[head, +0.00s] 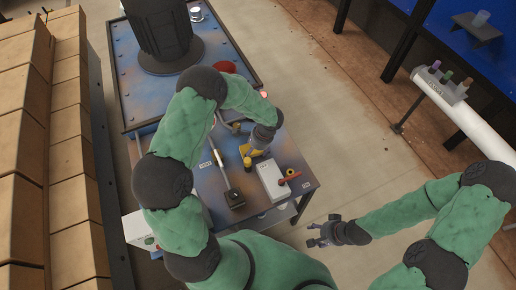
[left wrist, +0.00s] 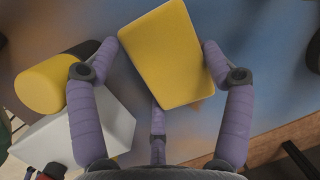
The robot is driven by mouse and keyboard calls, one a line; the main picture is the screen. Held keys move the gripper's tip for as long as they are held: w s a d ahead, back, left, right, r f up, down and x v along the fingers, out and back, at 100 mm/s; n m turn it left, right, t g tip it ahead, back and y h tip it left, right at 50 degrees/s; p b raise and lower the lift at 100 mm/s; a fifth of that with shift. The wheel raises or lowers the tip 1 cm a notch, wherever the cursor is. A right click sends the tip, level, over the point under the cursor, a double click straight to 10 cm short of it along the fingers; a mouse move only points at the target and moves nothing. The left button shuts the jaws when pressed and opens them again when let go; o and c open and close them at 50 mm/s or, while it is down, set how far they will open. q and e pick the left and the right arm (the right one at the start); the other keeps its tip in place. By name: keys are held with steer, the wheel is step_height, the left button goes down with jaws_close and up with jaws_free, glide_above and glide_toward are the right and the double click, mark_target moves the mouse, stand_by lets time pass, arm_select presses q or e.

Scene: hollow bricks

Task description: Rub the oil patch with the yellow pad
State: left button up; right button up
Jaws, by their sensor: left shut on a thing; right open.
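My left gripper (head: 251,154) is over the blue, rust-marked worktop and shut on the yellow pad (head: 259,152). In the left wrist view the gripper (left wrist: 162,48) has a finger on each side of the pad (left wrist: 165,55), which is tilted slightly. The pad is just over or on the worktop; I cannot tell if it touches. No oil patch can be told apart from the brown stains, and the pad and arm hide part of the surface. My right gripper (head: 326,233) is open and empty, off the bench to the right.
A white box (head: 271,181) with a red-handled tool (head: 290,179) and a yellow-and-black cylinder (left wrist: 47,84) are close to the pad. A black block (head: 235,199) lies nearer me. Stacked bricks (head: 72,150) line the left. The floor (head: 340,130) right of the bench is clear.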

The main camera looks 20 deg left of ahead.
mark_target(246, 150)
arm_select(q)
steer(key=shift+s+a+f, duration=0.1)
steer(key=shift+s+a, duration=0.25)
steer(key=shift+s, duration=0.25)
steer(key=shift+s+a+f, duration=0.1)
steer(key=shift+s+a, duration=0.25)
steer(key=shift+s, duration=0.25)
steer(key=shift+w+a+r, duration=0.15)
steer(key=shift+w+a, duration=0.6)
steer(key=shift+w+d+r, duration=0.15)
steer(key=shift+w+d, duration=1.25)
steer(key=shift+w, duration=0.3)
steer(key=shift+w+d+f+b, duration=0.1)
steer(key=shift+w+d+b, duration=0.45)
steer(key=shift+w+d, duration=0.7)
steer(key=shift+w+d+f+b, duration=0.1)
steer(key=shift+w+d+b, duration=0.45)
steer(key=shift+w+d, duration=0.7)
steer(key=shift+w, duration=0.4)
steer(key=shift+r, duration=0.1)
steer(key=shift+a, duration=0.1)
